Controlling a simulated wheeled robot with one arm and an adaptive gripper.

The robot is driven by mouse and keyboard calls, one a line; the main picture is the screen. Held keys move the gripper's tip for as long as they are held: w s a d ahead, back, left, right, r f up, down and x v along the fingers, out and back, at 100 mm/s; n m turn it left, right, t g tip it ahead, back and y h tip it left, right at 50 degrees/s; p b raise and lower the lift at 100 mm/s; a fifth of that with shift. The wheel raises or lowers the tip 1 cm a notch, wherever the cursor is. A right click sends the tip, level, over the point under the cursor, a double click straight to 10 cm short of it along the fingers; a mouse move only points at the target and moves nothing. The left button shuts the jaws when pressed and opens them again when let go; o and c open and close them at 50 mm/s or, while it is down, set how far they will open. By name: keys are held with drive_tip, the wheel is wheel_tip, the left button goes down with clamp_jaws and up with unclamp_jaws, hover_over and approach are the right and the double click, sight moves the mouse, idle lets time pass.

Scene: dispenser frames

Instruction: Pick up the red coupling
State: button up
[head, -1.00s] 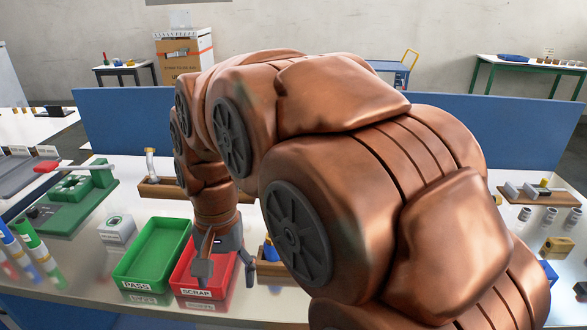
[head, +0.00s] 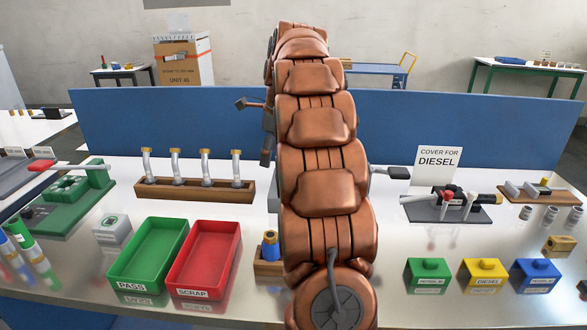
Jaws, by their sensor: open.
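My gripper (head: 253,128) is raised near the blue divider, behind and left of my upright arm. It is open, with nothing visible between its fingers, and is partly hidden by the arm. I cannot make out a red coupling for certain. A small red part (head: 448,195) shows on a grey fixture at the right, too small to identify. A blue part with a brass top (head: 270,246) stands in a small wooden holder (head: 266,269) just left of my arm. The rest of that holder is hidden by the arm.
The green PASS tray (head: 121,286) and red SCRAP tray (head: 231,262) look empty. A wooden rack (head: 190,193) holds several metal tubes. Green (head: 428,272), yellow (head: 485,273) and blue (head: 535,274) boxes stand at the right. A DIESEL sign (head: 437,163) stands behind.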

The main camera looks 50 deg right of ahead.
drive_tip(key=d+m, duration=0.1)
drive_tip(key=d, duration=0.2)
drive_tip(key=d+m, duration=0.2)
drive_tip(key=d, duration=0.1)
drive_tip(key=d+m, duration=0.2)
drive_tip(key=d, duration=0.1)
drive_tip(key=shift+s+d+f+t+h, duration=0.2)
drive_tip(key=shift+f+t+h, duration=0.1)
drive_tip(key=shift+f+t, duration=0.1)
drive_tip(key=shift+x, duration=1.25)
drive_tip(key=shift+d+p+x, duration=0.2)
drive_tip(key=shift+x, duration=1.1)
drive_tip(key=shift+d+p+x, duration=0.15)
drive_tip(key=shift+p+x, duration=0.05)
drive_tip(key=shift+x, duration=1.1)
drive_tip(key=shift+c, duration=0.3)
clamp_jaws()
